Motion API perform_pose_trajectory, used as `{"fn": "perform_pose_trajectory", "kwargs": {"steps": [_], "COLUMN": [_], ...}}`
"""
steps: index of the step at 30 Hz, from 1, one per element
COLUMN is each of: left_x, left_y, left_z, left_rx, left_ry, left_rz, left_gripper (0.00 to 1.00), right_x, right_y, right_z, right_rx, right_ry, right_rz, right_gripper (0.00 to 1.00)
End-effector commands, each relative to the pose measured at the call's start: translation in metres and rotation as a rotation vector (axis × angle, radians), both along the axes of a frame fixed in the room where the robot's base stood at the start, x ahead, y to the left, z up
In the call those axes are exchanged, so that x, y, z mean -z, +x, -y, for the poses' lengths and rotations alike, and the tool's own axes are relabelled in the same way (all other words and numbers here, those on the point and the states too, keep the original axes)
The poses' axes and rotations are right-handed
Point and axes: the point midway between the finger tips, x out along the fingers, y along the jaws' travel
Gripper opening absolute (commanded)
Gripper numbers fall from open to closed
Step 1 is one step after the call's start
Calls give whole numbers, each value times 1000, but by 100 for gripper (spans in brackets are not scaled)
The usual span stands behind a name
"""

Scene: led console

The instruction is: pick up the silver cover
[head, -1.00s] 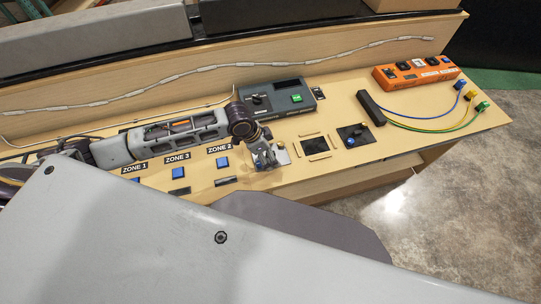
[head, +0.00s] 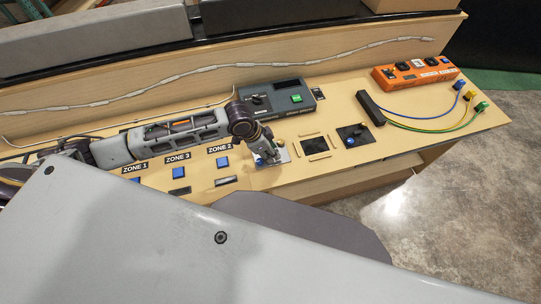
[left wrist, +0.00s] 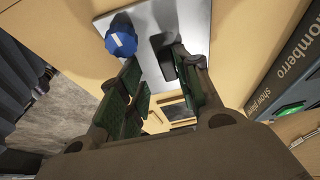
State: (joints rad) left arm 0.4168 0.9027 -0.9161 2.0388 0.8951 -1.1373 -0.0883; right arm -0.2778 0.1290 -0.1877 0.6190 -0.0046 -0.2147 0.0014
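The silver cover (left wrist: 150,22) is a flat metallic plate on the table, with a blue knob (left wrist: 121,41) on it and a dark upright handle-like piece (left wrist: 163,60). In the head view the cover (head: 284,156) is mostly hidden by my left gripper (head: 266,159). My left gripper (left wrist: 158,60) is low over the cover. Its green-padded fingers are apart, with the dark piece between them, closer to the right finger. Contact cannot be told. My right gripper is not in view.
A dark square with wooden strips (head: 304,138) and a black plate with a blue knob (head: 356,138) lie to the right. A grey console with a green button (head: 296,98) stands behind. An orange box (head: 414,74) and cables are at the far right. Zone buttons (head: 178,173) are left.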

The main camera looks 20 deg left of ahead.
Motion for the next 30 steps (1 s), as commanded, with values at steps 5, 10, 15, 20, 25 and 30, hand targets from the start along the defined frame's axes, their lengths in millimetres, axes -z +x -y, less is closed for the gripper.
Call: {"fn": "perform_pose_trajectory", "kwargs": {"steps": [5,10,15,20,25,30], "left_x": [9,11,12,12,11,11], "left_y": [-3,-4,-5,-6,-6,-6], "left_z": [-6,-6,-6,-6,-6,-5], "left_rx": [-3,-2,-1,-1,-2,-2], "left_ry": [17,19,20,19,17,15], "left_rz": [-12,-16,-20,-22,-22,-23], "left_gripper": [0,0,0,0,0,0], "right_x": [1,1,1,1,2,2], "right_y": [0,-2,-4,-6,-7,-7], "right_z": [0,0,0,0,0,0], "right_rx": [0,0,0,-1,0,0], "right_ry": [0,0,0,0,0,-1], "right_rz": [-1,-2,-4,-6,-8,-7], "right_gripper": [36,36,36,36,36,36]}}
